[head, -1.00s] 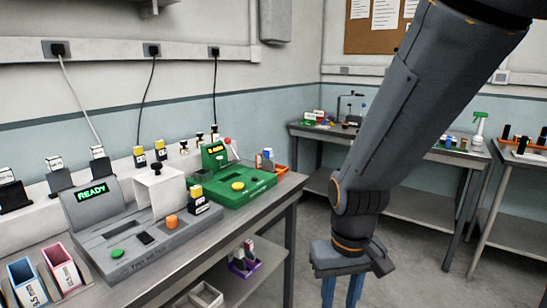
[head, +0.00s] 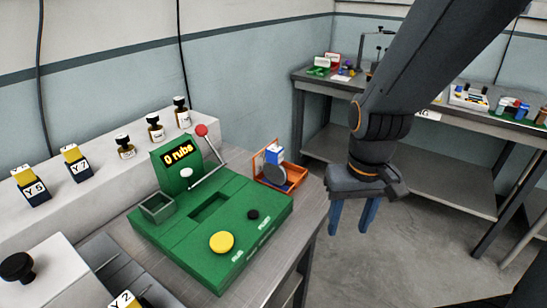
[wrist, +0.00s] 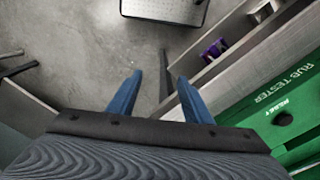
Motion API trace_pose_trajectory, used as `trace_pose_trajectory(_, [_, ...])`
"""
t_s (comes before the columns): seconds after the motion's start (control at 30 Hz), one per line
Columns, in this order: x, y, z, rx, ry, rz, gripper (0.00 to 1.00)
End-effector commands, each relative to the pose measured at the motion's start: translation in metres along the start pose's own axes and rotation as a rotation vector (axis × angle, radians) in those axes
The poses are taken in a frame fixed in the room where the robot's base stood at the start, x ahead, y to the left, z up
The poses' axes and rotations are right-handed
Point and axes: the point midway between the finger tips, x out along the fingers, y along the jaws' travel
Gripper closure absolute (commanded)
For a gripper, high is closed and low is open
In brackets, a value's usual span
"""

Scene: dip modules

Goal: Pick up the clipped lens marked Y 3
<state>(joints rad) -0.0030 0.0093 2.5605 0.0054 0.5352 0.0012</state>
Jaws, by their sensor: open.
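I can read no Y 3 mark in any view. Two yellow-topped dark pieces marked Y 5 (head: 32,187) and Y 7 (head: 77,164) stand on the white ledge in the head view. Another marked Y 2 (head: 122,299) is cut off at the bottom edge. A round grey disc with a blue and white clip-like part (head: 274,167) stands in an orange tray (head: 296,175); its marking is not readable. My gripper (head: 352,220) is open and empty, hanging beyond the bench's right edge. In the wrist view my gripper (wrist: 160,76) is over floor.
A green rub tester (head: 165,222) with a yellow button, a red-knobbed lever and a "0 rubs" display sits on the bench. Several small dark-capped bottles (head: 156,130) stand on the ledge. Another bench (head: 420,150) is at the back. Floor is open between the benches.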

Motion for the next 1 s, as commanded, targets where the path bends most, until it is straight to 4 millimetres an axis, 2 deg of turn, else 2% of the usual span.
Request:
trace_pose_trajectory(0.03, [-0.013, 0.000, -0.001, 0.000, 0.016, 0.000, 0.55])
trace_pose_trajectory(0.27, [-0.060, -0.002, -0.016, -0.020, 0.106, -0.001, 0.55])
trace_pose_trajectory(0.43, [-0.092, -0.013, -0.039, -0.104, 0.165, -0.010, 0.55])
trace_pose_trajectory(0.5, [-0.103, -0.027, -0.058, -0.204, 0.182, -0.020, 0.55])
trace_pose_trajectory(0.73, [-0.108, -0.082, -0.108, -0.552, 0.190, -0.072, 0.55])
trace_pose_trajectory(0.9, [-0.113, -0.121, -0.133, -0.766, 0.202, -0.111, 0.55])
trace_pose_trajectory(1.0, [-0.114, -0.136, -0.141, -0.848, 0.210, -0.127, 0.55])
